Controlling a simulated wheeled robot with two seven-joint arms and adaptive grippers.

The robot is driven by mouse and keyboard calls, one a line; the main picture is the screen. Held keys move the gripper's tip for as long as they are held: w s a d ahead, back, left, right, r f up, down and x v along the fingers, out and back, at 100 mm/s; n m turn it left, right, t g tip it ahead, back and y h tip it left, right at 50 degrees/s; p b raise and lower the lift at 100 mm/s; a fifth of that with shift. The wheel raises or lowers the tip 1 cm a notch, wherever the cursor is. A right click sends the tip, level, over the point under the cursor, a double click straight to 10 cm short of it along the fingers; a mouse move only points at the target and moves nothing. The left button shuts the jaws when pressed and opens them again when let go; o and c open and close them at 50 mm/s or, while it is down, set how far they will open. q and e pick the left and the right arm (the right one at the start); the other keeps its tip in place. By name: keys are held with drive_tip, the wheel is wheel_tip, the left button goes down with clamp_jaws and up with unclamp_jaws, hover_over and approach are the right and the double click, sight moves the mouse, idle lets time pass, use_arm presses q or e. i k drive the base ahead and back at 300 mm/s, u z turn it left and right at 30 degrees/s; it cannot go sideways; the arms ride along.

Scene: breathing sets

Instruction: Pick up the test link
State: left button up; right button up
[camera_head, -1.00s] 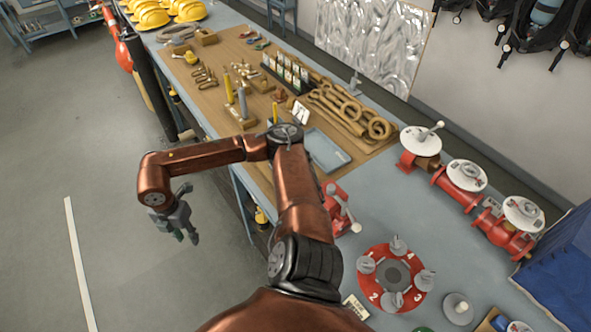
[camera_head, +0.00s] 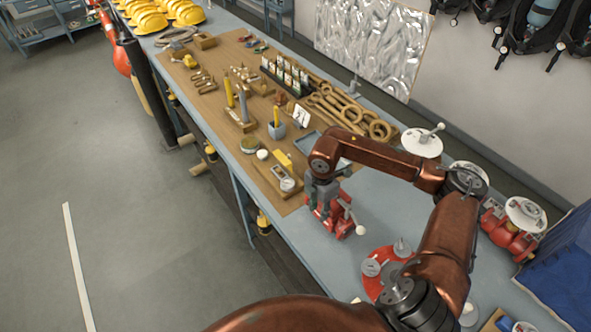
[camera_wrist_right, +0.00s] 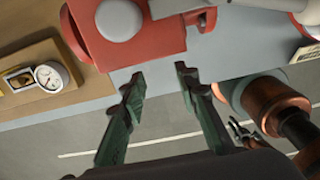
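I cannot tell for certain which thing is the test link. My right gripper (camera_head: 322,205) points down beside a red bench fixture (camera_head: 341,223) at the bench's front edge. In the right wrist view its two dark green fingers (camera_wrist_right: 160,82) are apart, with nothing between them. The red fixture (camera_wrist_right: 125,48) lies just beyond the fingertips, apart from them. My left gripper is not seen in the head view. A small dark claw shape (camera_wrist_right: 241,132) beside a copper link at the right of the wrist view may be it; its state is unclear.
A wooden board (camera_head: 222,112) holds shackles, blocks and large ring-ended tools (camera_head: 350,112). A small dial gauge (camera_head: 287,184) sits at its near corner. Red valves with white handwheels (camera_head: 525,213) stand right. My arm partly covers a red round plate (camera_head: 374,254). Yellow helmets (camera_head: 150,22) lie far back.

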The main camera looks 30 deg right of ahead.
sight(278, 171)
drive_tip(key=i, duration=0.9)
